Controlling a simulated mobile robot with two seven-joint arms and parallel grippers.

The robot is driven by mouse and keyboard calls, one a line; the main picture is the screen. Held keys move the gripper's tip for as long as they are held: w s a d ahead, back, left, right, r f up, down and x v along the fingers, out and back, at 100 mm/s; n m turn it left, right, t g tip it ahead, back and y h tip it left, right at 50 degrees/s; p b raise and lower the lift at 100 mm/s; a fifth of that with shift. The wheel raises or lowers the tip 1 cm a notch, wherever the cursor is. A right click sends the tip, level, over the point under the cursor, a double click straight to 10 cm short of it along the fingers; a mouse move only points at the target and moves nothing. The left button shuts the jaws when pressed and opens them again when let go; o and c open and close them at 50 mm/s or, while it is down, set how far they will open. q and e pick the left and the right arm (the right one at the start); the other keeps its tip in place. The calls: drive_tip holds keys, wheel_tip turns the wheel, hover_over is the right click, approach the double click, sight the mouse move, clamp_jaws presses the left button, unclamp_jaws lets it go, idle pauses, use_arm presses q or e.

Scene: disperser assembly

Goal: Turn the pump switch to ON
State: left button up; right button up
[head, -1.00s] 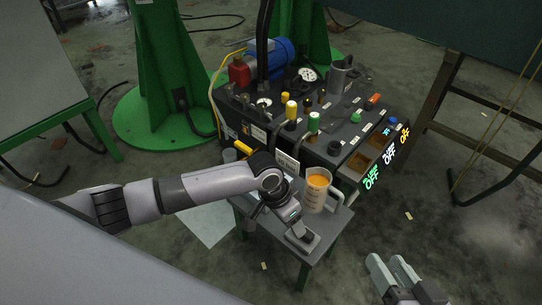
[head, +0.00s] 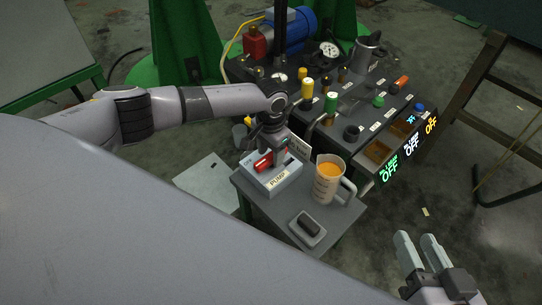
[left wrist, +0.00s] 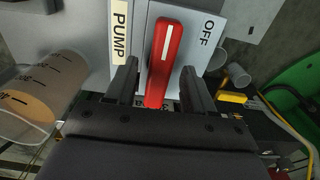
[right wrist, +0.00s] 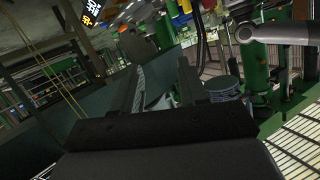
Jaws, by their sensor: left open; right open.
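The pump switch is a red lever (head: 262,162) on a light grey box (head: 285,183) labelled PUMP, on the small table. In the left wrist view the red lever (left wrist: 166,55) has a white stripe, and the word OFF is printed to the right of its upper end. The ON side is not readable there. My left gripper (head: 272,154) is over the box. In the left wrist view its open fingers (left wrist: 158,72) stand on either side of the lever's lower part, with gaps. My right gripper (head: 424,248) is open and empty, away from the table.
A beaker of orange liquid (head: 328,180) stands right of the pump box. A black block on a grey pad (head: 308,228) lies at the table's front. The control panel (head: 353,131) with knobs and lit OFF signs (head: 391,168) is behind. Floor is free at right.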

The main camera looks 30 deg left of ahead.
use_arm(q)
drive_tip(key=shift+f, duration=0.2)
clamp_jaws()
